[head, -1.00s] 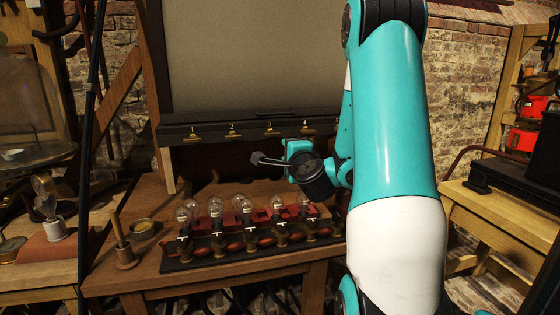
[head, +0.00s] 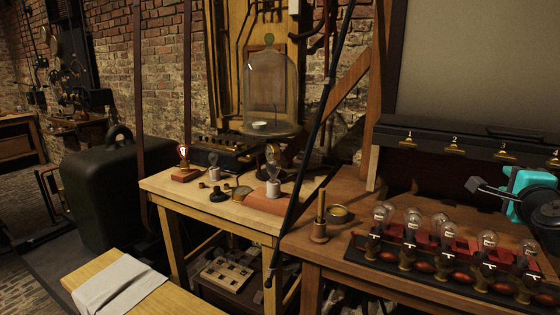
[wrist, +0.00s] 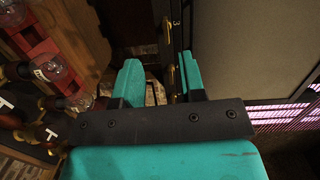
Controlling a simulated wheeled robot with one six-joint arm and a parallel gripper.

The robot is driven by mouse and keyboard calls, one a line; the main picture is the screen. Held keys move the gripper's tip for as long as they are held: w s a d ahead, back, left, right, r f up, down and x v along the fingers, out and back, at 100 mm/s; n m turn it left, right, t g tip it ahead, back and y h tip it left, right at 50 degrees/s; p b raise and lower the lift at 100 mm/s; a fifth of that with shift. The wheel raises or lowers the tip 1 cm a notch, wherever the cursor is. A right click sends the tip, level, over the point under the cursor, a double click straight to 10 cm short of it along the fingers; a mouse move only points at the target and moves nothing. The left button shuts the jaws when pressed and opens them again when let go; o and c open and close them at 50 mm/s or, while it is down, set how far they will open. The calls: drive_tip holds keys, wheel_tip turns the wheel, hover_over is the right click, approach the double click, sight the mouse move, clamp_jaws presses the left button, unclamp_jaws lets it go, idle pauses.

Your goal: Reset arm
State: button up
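My gripper (head: 474,185) shows at the right edge of the head view, dark and teal, above the back of the lamp rack. The rest of my arm is mostly out of that view. In the wrist view my gripper (wrist: 158,78) has its two teal fingers apart with nothing held between them. The lamp rack (head: 440,262), with several glass bulbs and red parts, stands on the wooden bench (head: 325,245) and is below and apart from the gripper. Its bulbs also show at the left of the wrist view (wrist: 58,70).
A grey panel (head: 455,60) with a dark ledge (head: 430,138) and numbered brass hooks stands behind the rack. A glass bell jar (head: 272,90) stands behind a lighter table (head: 165,185) with small lamps. A dark rounded case (head: 100,195) is at the left.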

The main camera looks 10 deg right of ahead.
drive_tip(key=w+a+n+y, duration=0.3)
drive_tip(key=a+n+y, duration=0.3)
drive_tip(key=a, duration=0.4)
drive_tip(key=w+a+n+y, duration=0.2)
drive_tip(key=a+n+y, duration=0.3)
drive_tip(key=a, duration=0.4)
drive_tip(key=s+a+n+g+y+p, duration=0.1)
drive_tip(key=s+a+n+g+y, duration=0.1)
drive_tip(key=a+n, duration=0.3)
drive_tip(key=s+a+n+g+y, duration=0.2)
drive_tip(key=a+g, duration=0.1)
drive_tip(key=a, duration=0.4)
drive_tip(key=s+a+n+g, duration=0.3)
drive_tip(key=s+n, duration=0.1)
drive_tip(key=s, duration=0.2)
drive_tip(key=s+a+n+g+h+p, duration=0.1)
drive_tip(key=s+a+n+g, duration=0.2)
drive_tip(key=s, duration=0.3)
drive_tip(key=s+a+n+g, duration=0.4)
drive_tip(key=s+n, duration=0.1)
drive_tip(key=s, duration=0.2)
drive_tip(key=shift+f+n, duration=0.4)
drive_tip(key=shift+f, duration=0.05)
